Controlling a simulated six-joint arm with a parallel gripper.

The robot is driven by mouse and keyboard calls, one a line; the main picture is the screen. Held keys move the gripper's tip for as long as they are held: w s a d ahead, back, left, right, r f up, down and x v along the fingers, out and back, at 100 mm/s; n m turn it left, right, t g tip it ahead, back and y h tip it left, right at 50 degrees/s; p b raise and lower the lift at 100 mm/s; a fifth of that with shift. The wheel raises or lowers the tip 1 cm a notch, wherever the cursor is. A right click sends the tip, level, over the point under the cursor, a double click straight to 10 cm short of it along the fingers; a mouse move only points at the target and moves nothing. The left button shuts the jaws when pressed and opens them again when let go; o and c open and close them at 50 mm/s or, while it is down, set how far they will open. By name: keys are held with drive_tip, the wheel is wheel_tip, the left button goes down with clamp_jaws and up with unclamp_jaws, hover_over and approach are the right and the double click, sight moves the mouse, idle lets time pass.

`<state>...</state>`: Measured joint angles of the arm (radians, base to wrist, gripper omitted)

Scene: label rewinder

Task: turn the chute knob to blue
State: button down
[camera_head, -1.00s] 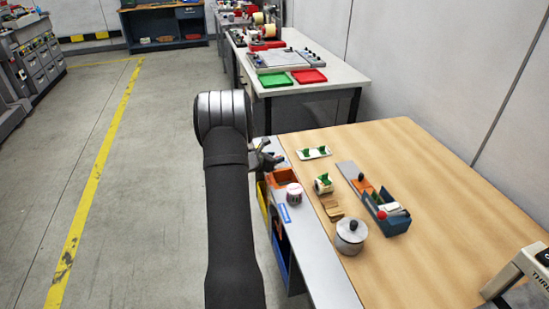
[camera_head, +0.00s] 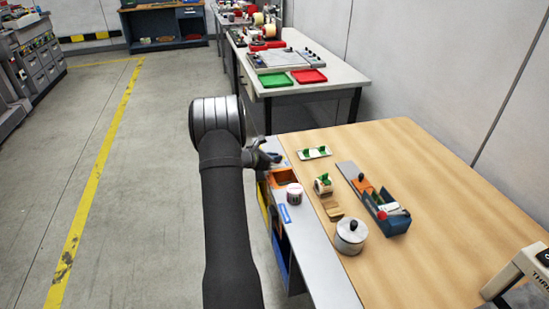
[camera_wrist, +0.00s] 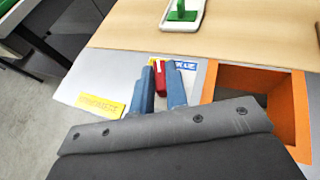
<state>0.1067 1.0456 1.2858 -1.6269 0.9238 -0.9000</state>
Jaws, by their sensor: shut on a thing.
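The chute knob (camera_wrist: 160,80) is a small red block with a white mark, standing on the grey panel (camera_wrist: 82,80) in the wrist view. My gripper (camera_wrist: 161,86) is shut on it, one blue-grey finger on each side. A blue label with white letters (camera_wrist: 187,66) lies just beyond the knob to the right. A yellow label (camera_wrist: 101,105) lies to its left. The fingers partly cover the knob, so its exact pointing is hard to tell. In the head view my gripper (camera_head: 268,159) is at the panel's far left corner, and the knob is hidden there.
An orange-rimmed chute opening (camera_wrist: 285,84) is right of the knob. On the wooden table (camera_head: 440,190) are a white tray with green pieces (camera_head: 315,152), a small roll (camera_head: 323,184), a lidded metal pot (camera_head: 350,235) and a blue device (camera_head: 390,222). A white-pink roll (camera_head: 294,193) stands near the opening.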

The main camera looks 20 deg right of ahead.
drive_tip(key=m+g, duration=0.1)
drive_tip(key=g, duration=0.1)
drive_tip(key=m+g, duration=0.2)
drive_tip(key=m+g+h, duration=0.1)
drive_tip(key=m+g, duration=0.1)
drive_tip(key=shift+w+f, duration=0.1)
drive_tip(key=shift+w, duration=0.3)
drive_tip(key=shift+w+m+g+y, duration=0.1)
drive_tip(key=shift+m+g+y, duration=0.15)
drive_tip(key=shift+m+g, duration=1)
drive_tip(key=shift+w+m+g+y, duration=0.1)
drive_tip(key=shift+m+g+y, duration=0.15)
drive_tip(key=shift+m+g, duration=0.95)
drive_tip(key=shift+d+m+g, duration=0.1)
drive_tip(key=shift+m+g, duration=0.15)
drive_tip(key=shift+g, duration=0.2)
drive_tip(key=c, duration=1.4)
unclamp_jaws()
drive_tip(key=shift+c, duration=0.2)
wheel_tip(320, 180, up, 5)
drive_tip(key=shift+f, duration=0.1)
drive_tip(key=s+d+r, duration=0.6)
drive_tip(key=s+d, duration=0.1)
drive_tip(key=s, duration=0.1)
drive_tip(key=shift+s+d+r, duration=0.2)
drive_tip(key=shift+s+d, duration=0.1)
drive_tip(key=shift+s, duration=0.1)
